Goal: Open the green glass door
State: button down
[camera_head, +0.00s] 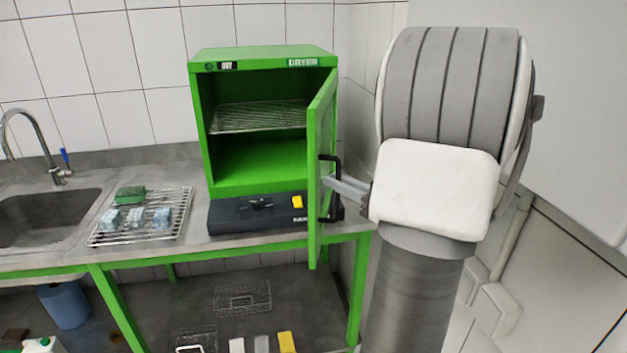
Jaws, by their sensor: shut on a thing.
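The green glass door (320,140) of the green dryer cabinet (260,60) stands swung out to the right, and the cabinet's green inside with a wire shelf (258,116) shows. The door is seen nearly edge on, with a black handle (329,215) on its right side. My gripper (345,187) reaches in from the right, its grey fingers shut on the handle. My arm's white and grey links fill the right of the view. The fingertips are partly hidden at the handle.
A wire rack (180,205) with one green and several bluish blocks lies on the counter left of the cabinet. A sink (45,215) with a tap is at the far left. A black base (235,214) sits under the cabinet. Baskets and a blue bin (65,305) are below the counter.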

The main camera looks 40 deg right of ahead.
jog(key=shift+s+d+r, duration=0.2)
jog(key=shift+s+d, duration=0.3)
jog(key=shift+d, duration=0.2)
jog(key=c, duration=0.9)
grip_release()
jog(key=shift+w+f, duration=0.1)
jog(key=shift+w, duration=0.05)
